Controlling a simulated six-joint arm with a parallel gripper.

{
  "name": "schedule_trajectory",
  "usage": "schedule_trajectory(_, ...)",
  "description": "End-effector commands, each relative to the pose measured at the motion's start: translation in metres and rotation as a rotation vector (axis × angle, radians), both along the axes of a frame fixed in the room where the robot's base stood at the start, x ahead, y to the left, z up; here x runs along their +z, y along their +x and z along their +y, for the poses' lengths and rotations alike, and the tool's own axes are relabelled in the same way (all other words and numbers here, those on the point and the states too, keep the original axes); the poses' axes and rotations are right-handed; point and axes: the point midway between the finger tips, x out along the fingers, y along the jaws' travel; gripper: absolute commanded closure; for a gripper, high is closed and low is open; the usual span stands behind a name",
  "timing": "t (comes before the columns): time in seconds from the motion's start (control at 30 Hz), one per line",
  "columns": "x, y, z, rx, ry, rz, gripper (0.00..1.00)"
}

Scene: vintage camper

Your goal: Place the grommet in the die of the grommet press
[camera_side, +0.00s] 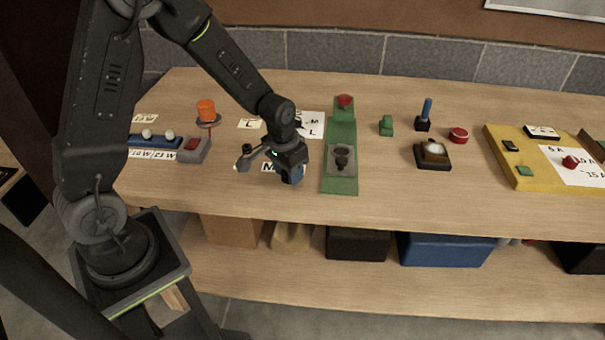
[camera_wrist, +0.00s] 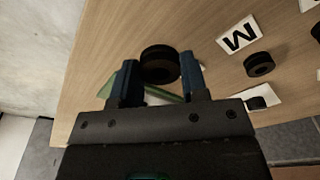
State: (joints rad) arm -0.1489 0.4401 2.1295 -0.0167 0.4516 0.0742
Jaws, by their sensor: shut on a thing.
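A dark ring, the grommet (camera_wrist: 160,65), sits between the blue fingertips of my gripper (camera_wrist: 158,78) in the wrist view. My gripper is shut on it. In the side view my gripper (camera_side: 292,177) is low over the table, just left of the green press (camera_side: 342,185), and the held grommet cannot be made out there. The press has a grey block with a dark round die (camera_side: 342,158) near its front and a red knob (camera_side: 345,100) at its back. In the wrist view, part of a green edge (camera_wrist: 172,92) shows behind the fingers.
Dark rings (camera_wrist: 260,64) lie near a white card marked M (camera_wrist: 238,36). Left stand a red-buttoned grey box (camera_side: 193,149) and an orange piece (camera_side: 206,110). Right of the press are a small green block (camera_side: 386,125), a dark box (camera_side: 433,155) and a yellow board (camera_side: 510,165).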

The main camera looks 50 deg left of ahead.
Motion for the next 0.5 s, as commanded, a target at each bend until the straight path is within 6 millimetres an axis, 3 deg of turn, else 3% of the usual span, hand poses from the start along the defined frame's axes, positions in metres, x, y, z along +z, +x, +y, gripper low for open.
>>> schedule_trajectory(0.2, 0.001, 0.006, -0.002, -0.079, 0.0, -0.003, 0.82)
schedule_trajectory(0.37, 0.024, 0.04, 0.02, -0.037, -0.001, -0.008, 0.82)
schedule_trajectory(0.5, 0.055, 0.074, 0.049, 0.017, -0.001, -0.008, 0.82)
